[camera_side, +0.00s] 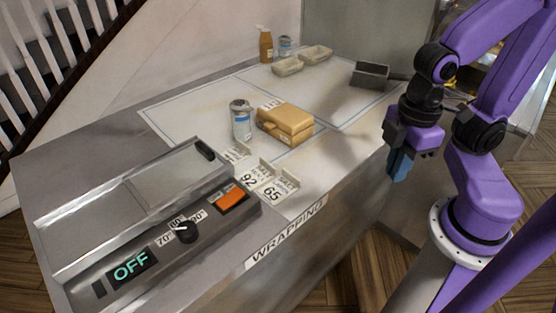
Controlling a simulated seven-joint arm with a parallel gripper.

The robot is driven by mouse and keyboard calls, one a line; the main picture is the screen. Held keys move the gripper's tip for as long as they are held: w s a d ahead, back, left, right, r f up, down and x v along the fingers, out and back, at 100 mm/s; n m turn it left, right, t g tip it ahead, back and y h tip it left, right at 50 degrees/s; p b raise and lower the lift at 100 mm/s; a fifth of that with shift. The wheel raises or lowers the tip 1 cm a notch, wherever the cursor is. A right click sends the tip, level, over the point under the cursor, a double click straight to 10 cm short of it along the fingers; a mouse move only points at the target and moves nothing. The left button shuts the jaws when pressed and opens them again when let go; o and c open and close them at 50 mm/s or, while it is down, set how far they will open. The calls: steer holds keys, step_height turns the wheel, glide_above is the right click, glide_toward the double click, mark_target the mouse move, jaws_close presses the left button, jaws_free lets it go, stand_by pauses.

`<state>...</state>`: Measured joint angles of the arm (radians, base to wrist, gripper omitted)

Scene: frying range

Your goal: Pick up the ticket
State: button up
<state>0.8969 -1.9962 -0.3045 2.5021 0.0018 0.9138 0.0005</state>
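Several white number cards that look like tickets lie in a group on the counter, just behind the control panel; one ticket reads 92 (250,179) and another ticket reads 65 (274,191). A further white card (269,104) shows partly behind a tan box (289,120). I cannot tell which one is the ticket meant. My gripper (400,167) has blue fingers pointing down, at the counter's right edge. It is apart from the cards, to their right, with nothing visible in it. The gap between its fingers cannot be made out.
A jar (241,120) stands behind the cards, left of the tan box. The control panel (166,240), reading OFF, sits in front. A grey bin (370,74), pale trays (288,66) and a brown bottle (265,46) stand at the back. The counter right of the box is clear.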

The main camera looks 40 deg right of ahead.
steer(key=o, duration=0.4)
steer(key=shift+c, duration=0.2)
step_height(320, 180, up, 5)
steer(key=m+t, duration=0.4)
steer(key=m, duration=0.9)
glide_above(244, 144)
steer(key=s, duration=0.7)
steer(key=x, duration=1.7)
steer(key=shift+w+d+f, duration=0.2)
steer(key=shift+w+d, duration=0.15)
steer(key=shift+w, duration=0.1)
